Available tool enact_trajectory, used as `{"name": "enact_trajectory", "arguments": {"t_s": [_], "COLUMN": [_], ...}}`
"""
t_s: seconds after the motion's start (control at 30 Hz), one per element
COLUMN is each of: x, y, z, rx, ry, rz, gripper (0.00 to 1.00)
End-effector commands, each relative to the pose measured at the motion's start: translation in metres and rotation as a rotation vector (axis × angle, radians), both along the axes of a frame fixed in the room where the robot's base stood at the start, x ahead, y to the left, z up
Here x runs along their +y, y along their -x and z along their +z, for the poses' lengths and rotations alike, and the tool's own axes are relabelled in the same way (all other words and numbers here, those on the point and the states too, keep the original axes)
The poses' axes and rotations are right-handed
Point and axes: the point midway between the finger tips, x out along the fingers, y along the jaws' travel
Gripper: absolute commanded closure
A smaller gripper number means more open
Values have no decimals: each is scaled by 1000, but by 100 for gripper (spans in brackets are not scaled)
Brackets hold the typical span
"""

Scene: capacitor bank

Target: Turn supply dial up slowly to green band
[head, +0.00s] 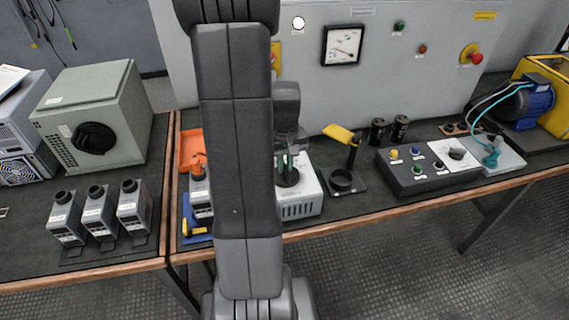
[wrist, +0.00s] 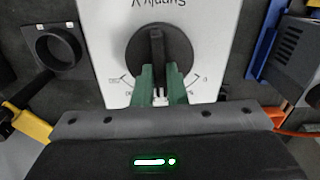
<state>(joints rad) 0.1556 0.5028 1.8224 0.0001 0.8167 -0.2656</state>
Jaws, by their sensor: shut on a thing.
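The supply dial (wrist: 157,40) is a round black knob with a raised bar, on a white box (wrist: 209,30) labelled "Supply V", which reads upside down in the wrist view. My gripper (wrist: 159,72) has its green fingers shut on the bar, which stands about upright in that picture. In the head view the box (head: 301,208) shows beside my arm, and my gripper (head: 289,170) reaches down to the dial, mostly hidden.
A black stand with a ring (head: 341,181) and yellow flag is just right of the box. A control box with coloured buttons (head: 416,178) stands further right. An orange tray (head: 191,150) and a grey meter are at left. A red emergency button (head: 475,58) is on the panel.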

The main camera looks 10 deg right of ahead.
Motion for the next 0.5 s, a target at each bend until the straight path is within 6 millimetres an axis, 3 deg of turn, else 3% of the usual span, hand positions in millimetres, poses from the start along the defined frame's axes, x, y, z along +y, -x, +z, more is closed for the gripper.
{"name": "enact_trajectory", "arguments": {"t_s": [0.5], "x": [-1], "y": [0], "z": [1], "rx": [-1], "ry": [1], "rz": [-78], "gripper": [100]}}
